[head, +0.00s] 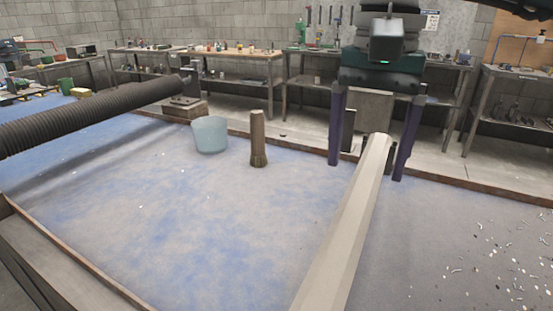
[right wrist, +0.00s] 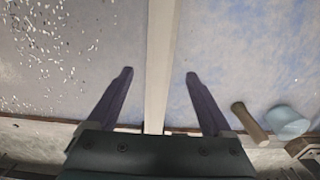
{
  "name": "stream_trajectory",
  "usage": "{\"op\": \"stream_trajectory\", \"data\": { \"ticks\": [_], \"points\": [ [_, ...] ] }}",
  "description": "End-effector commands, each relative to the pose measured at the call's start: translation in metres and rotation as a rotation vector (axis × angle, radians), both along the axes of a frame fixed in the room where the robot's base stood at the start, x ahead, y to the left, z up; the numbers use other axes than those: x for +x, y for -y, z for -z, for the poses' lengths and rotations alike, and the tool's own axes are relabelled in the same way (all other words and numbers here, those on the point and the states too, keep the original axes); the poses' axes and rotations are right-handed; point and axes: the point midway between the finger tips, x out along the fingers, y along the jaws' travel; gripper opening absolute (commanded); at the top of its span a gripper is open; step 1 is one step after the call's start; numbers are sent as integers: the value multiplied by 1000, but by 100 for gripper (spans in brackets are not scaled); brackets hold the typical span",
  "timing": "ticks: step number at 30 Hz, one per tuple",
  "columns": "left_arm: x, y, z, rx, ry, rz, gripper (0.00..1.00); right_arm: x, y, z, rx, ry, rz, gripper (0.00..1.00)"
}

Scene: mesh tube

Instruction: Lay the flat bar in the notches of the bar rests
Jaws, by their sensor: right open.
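The flat bar (head: 345,230) is long and pale beige, running from beneath my right gripper down past the bottom edge of the head view. In the right wrist view the bar (right wrist: 161,65) passes lengthwise between the two fingers. My right gripper (head: 368,172) is open, its dark purple fingers straddling the bar's far end, with a gap on each side in the wrist view (right wrist: 159,73). A dark upright piece (head: 348,129) shows behind the left finger; I cannot tell whether it is a bar rest. No notches are visible. My left gripper is not in view.
A dark ribbed tube (head: 95,115) extends from the left to a stand on a block (head: 188,110). A pale blue cup (head: 210,134) and a brown cylinder (head: 258,138) stand near the table's far edge. Small white bits litter the right; the blue-grey tabletop (head: 190,210) centre is clear.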

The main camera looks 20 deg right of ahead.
Motion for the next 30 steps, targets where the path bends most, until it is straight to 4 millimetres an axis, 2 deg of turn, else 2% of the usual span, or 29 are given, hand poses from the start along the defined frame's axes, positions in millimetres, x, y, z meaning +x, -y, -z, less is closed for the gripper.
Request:
{"op": "stream_trajectory", "data": {
  "ticks": [1, 6, 12, 27, 30],
  "points": [
    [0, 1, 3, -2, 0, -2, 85, 2, 0, -12, 0, 6, 0, 85],
    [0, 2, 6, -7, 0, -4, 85, 1, 0, -46, 0, 5, 0, 85],
    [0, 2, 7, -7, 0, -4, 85, 0, 0, -66, 1, 1, 1, 85],
    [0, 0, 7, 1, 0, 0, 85, 0, -1, -68, 2, -1, -1, 85],
    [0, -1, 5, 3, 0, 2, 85, 1, -15, -64, 50, 9, -7, 85]
  ]
}}
